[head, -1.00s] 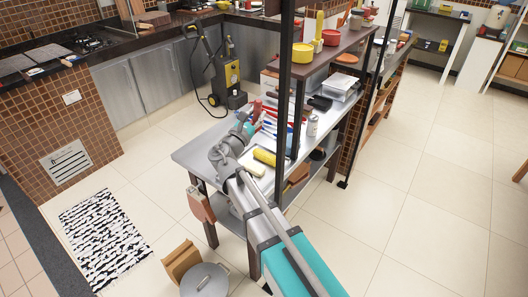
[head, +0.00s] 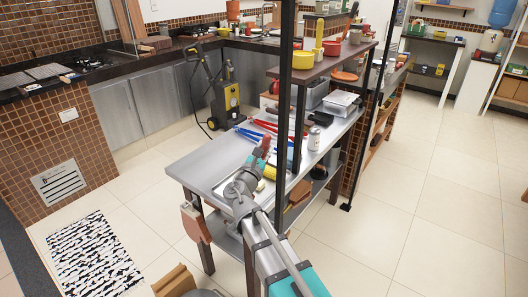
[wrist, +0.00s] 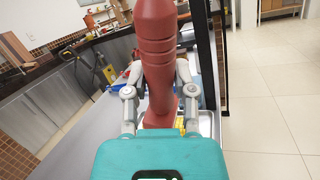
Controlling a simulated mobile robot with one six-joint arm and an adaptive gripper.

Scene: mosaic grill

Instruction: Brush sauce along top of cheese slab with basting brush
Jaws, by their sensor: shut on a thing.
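My gripper (wrist: 160,80) is shut on a red-brown ridged handle (wrist: 156,45), which I take to be the basting brush. The handle stands upright between the fingers in the wrist view. Its red end (head: 264,146) also shows in the head view, above the steel table. The bristles are hidden behind my gripper. A yellow thing (head: 270,172) lies on the table close beside my gripper. I cannot make out the cheese slab with certainty now; my arm covers that area.
The steel table (head: 205,165) is bare at its left. Red and blue tongs (head: 258,131) and a can (head: 314,138) lie farther back. A dark post (head: 280,150) and a raised shelf (head: 335,62) stand close on the right.

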